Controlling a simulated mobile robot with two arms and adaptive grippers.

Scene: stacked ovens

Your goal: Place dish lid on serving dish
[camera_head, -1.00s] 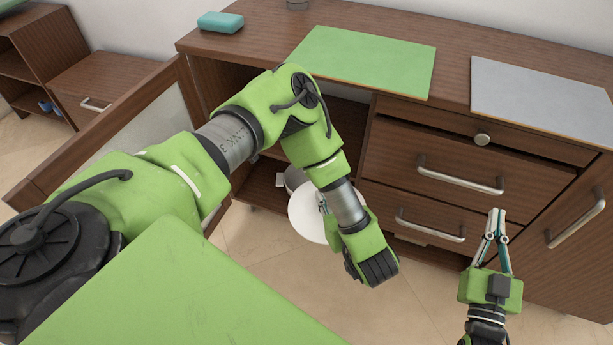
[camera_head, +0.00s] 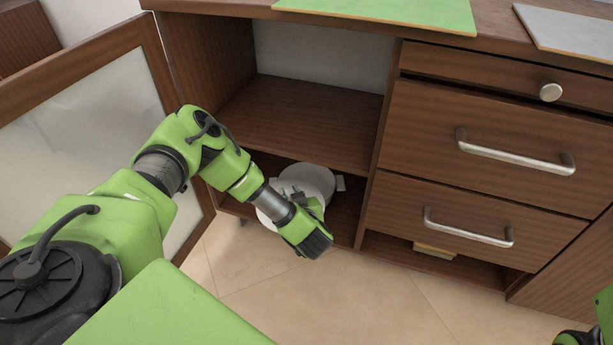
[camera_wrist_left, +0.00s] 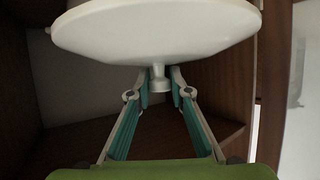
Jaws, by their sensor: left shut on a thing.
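The white round dish lid (camera_head: 266,212) is in front of the lower cabinet compartment, partly hidden by my left wrist. In the left wrist view, the lid (camera_wrist_left: 160,30) fills the top, with its small knob (camera_wrist_left: 159,82) between my fingers. My left gripper (camera_wrist_left: 158,84) is shut on this knob. The grey-white serving dish (camera_head: 312,178), with a side handle, sits on the lower shelf. The lid overlaps its near left part in the head view; whether they touch I cannot tell. Only a piece of my right arm shows at the lower right corner.
The cabinet's glass-panelled door (camera_head: 85,115) stands open at the left. The middle shelf (camera_head: 300,120) is just above the dish. A divider and drawers (camera_head: 490,150) bound the compartment on the right. Free floor (camera_head: 350,300) lies in front.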

